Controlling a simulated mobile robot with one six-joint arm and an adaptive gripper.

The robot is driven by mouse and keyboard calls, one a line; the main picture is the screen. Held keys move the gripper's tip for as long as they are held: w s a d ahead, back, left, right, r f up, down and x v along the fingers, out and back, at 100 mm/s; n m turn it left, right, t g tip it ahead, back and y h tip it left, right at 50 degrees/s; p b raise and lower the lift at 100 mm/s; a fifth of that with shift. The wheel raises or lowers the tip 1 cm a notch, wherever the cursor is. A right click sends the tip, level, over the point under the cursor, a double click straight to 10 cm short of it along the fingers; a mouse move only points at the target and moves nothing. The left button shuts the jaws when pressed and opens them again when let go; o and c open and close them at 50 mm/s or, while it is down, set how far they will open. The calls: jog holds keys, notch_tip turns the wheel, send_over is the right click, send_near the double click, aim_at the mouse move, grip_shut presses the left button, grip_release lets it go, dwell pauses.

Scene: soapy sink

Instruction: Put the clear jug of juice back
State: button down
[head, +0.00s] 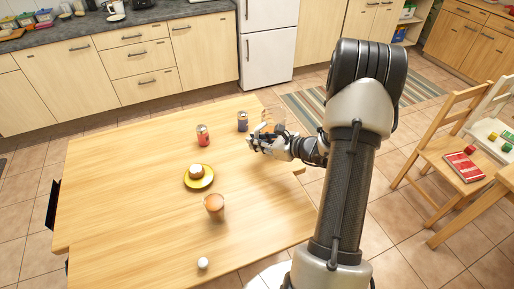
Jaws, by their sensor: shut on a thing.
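A clear jug (273,117) shows faintly at the far right part of the wooden table, just behind my gripper (255,143). Its outline is see-through with a slight orange tint, and its lower part is hidden by the gripper. My gripper is shut on the jug, low over the table near its right edge. I cannot tell whether the jug's base touches the table.
A wooden chair (440,150) stands right. The table's left is clear.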

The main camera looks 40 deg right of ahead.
jog(key=shift+f, duration=0.95)
jog(key=shift+f+b, duration=0.25)
jog(key=shift+b, duration=0.15)
jog(key=c, duration=1.6)
grip_release()
jog(key=shift+c, duration=0.2)
jog(key=shift+r, duration=0.15)
jog(key=shift+s+d+r+p, duration=0.15)
jog(key=shift+s+r+p, duration=0.1)
jog(key=shift+p, duration=0.15)
jog(key=p+v, duration=0.3)
jog(key=v, duration=0.8)
jog(key=shift+s, duration=0.2)
